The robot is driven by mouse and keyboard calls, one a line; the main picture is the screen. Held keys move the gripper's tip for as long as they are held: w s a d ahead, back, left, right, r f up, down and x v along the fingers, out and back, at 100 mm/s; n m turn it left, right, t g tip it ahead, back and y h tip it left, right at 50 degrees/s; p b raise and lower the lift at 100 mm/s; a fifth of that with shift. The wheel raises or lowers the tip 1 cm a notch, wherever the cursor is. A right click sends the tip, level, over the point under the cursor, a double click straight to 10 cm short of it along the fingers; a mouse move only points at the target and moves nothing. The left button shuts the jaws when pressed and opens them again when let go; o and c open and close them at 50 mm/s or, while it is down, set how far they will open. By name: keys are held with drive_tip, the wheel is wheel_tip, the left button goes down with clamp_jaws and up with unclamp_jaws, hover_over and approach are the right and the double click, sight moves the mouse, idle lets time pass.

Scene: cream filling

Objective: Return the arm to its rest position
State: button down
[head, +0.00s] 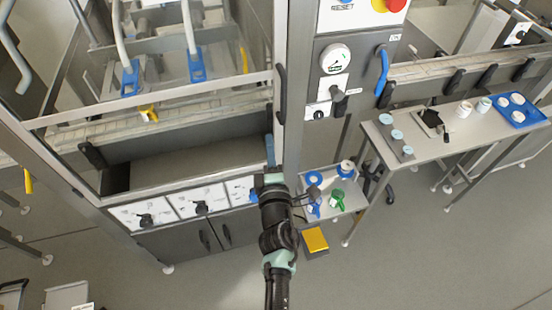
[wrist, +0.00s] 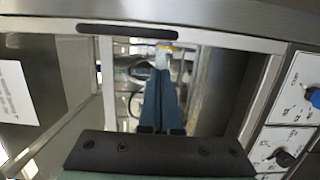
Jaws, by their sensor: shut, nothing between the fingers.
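My arm (head: 278,238) reaches up from the bottom middle of the head view. My gripper (head: 269,140) is at its end, in front of the right end of the machine's lower opening, beside the metal corner post. In the wrist view my gripper's blue fingers (wrist: 158,78) lie side by side, shut and empty. They point towards an opening framed by pale metal, with machine parts behind. Whether the fingertips are inside the opening is not clear.
The machine frame (head: 286,125) and a dark door handle (wrist: 127,31) are close to my gripper. A side table (head: 418,150) with cups and a blue tray (head: 521,122) stands at the right. A low trolley (head: 352,198) is nearby. Floor (head: 410,255) is clear at lower right.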

drive_tip(key=s+d, duration=0.1)
drive_tip(key=s, duration=0.3)
drive_tip(key=w+d+r+m+t+h, duration=0.15)
drive_tip(key=r+m, duration=0.25)
drive_tip(key=r, duration=0.6)
drive_tip(key=d+r+m+t+h+b, duration=0.15)
drive_tip(key=r+m, duration=0.25)
drive_tip(key=r, duration=0.6)
drive_tip(key=d+r+m+t+h, duration=0.2)
drive_tip(key=r+m, duration=0.1)
drive_tip(key=r, duration=0.8)
drive_tip(key=s+a+r+m+t+y+b, duration=0.1)
drive_tip(key=s+r+m, duration=0.3)
drive_tip(key=s+r, duration=0.5)
drive_tip(key=s+a+r+m+t+y, duration=0.1)
drive_tip(key=s+a+r+m+t, duration=0.1)
drive_tip(key=s+r, duration=0.6)
wheel_tip(320, 180, up, 6)
drive_tip(key=shift+s+r+m+t+y+b, duration=0.25)
drive_tip(key=shift+s+m+t+y+b, duration=0.15)
drive_tip(key=shift+m+t, duration=0.6)
